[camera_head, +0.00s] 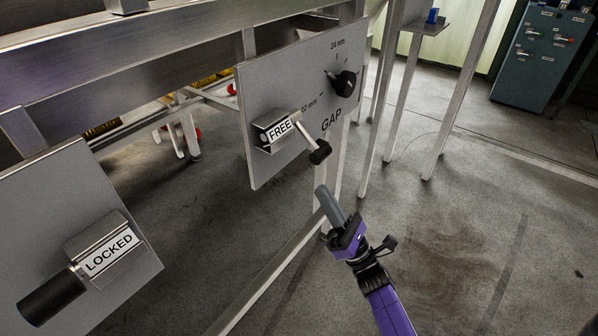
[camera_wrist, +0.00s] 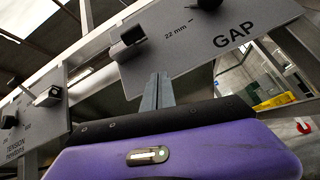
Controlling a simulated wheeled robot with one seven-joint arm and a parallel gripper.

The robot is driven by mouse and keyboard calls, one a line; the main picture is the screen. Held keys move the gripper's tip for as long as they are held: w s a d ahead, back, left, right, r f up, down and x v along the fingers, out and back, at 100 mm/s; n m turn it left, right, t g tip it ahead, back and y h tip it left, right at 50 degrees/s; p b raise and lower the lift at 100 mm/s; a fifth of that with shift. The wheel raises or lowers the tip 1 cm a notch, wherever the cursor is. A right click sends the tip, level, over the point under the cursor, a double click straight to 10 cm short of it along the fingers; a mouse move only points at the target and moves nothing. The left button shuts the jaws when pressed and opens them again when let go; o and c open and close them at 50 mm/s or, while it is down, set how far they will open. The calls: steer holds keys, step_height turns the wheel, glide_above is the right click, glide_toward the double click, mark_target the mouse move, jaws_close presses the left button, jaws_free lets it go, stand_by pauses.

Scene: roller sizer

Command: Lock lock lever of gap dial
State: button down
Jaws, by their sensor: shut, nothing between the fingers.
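The GAP panel (camera_head: 262,85) is a grey plate with a black gap dial (camera_head: 343,83) at its upper right. Its lock lever has a metal block labelled FREE (camera_head: 268,140) and a rod slanting down right to a black grip (camera_head: 320,152). In the wrist view the black lever grip (camera_wrist: 132,35) shows above and left of my fingers, and the dial (camera_wrist: 208,4) is cut by the top edge. My gripper (camera_head: 322,192) is shut and empty, its tips just below the lever grip with a visible gap in the head view.
A second plate (camera_head: 40,215) at lower left carries a lever labelled LOCKED (camera_head: 110,252). A TENSION panel (camera_wrist: 40,125) stands left in the wrist view. Metal frame legs (camera_head: 455,100) rise behind the GAP panel. Open floor (camera_head: 450,240) lies to the right.

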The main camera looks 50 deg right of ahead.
mark_target(315, 165)
steer(key=shift+s+a+r+n+y, duration=0.1)
steer(key=shift+a+n+y, duration=0.25)
steer(key=shift+n, duration=0.4)
steer(key=shift+s+a+n+y, duration=0.1)
steer(key=shift+a+n+y, duration=0.1)
steer(key=shift+n+y, duration=0.45)
steer(key=shift+s+a+r+n+y, duration=0.1)
steer(key=shift+a+n+y, duration=0.15)
steer(key=shift+n, duration=0.65)
steer(key=x, duration=1)
steer(key=shift+r, duration=0.2)
steer(key=shift+s+d+r, duration=0.1)
steer(key=shift+s+r, duration=0.1)
steer(key=shift+s, duration=0.45)
steer(key=shift+s+a+r, duration=0.1)
steer(key=shift+s+r, duration=0.1)
steer(key=shift+s, duration=0.45)
steer(key=shift+s+d+r, duration=0.1)
steer(key=shift+s+r, duration=0.1)
steer(key=shift+s, duration=0.5)
